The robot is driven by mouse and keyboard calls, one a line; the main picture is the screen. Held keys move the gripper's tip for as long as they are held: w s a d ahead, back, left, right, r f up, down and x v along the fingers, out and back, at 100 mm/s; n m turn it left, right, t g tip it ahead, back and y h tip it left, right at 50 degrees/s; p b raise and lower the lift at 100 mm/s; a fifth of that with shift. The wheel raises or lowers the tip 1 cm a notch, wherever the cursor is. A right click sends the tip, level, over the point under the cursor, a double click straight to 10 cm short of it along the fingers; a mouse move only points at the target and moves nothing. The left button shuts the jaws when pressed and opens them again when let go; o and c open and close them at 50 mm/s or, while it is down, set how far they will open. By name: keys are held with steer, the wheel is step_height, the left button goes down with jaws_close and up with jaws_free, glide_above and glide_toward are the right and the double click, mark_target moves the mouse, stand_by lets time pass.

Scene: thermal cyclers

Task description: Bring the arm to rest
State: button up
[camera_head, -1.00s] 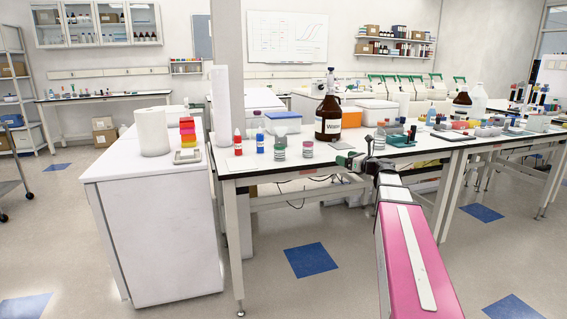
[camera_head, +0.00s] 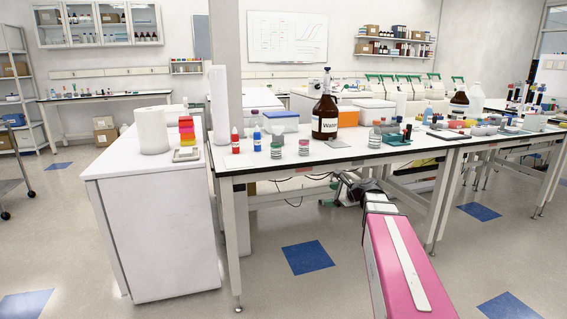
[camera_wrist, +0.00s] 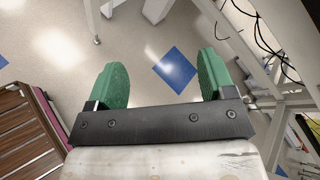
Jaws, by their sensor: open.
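In the wrist view my gripper (camera_wrist: 163,82) is open, with its two green fingers wide apart and nothing between them. Behind the fingers, the floor with a blue tile (camera_wrist: 175,69) shows. In the head view my pink arm reaches forward to the table's front edge, and its far end is low, below the level of the table top.
The white-legged lab table (camera_head: 290,167) bears a brown bottle (camera_head: 325,115), small bottles, vials and racks. A white cabinet (camera_head: 160,240) stands at left. Table legs and hanging cables (camera_wrist: 262,35) are close to my gripper. Open floor lies in front.

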steer(key=s+a+f+n+g+h, duration=0.1)
steer(key=s+f+n+g+h, duration=0.7)
steer(key=s+f+n, duration=1)
steer(key=s+f+h, duration=0.1)
steer(key=s+f, duration=0.3)
steer(key=shift+s+a+n, duration=0.15)
steer(key=shift+n, duration=0.25)
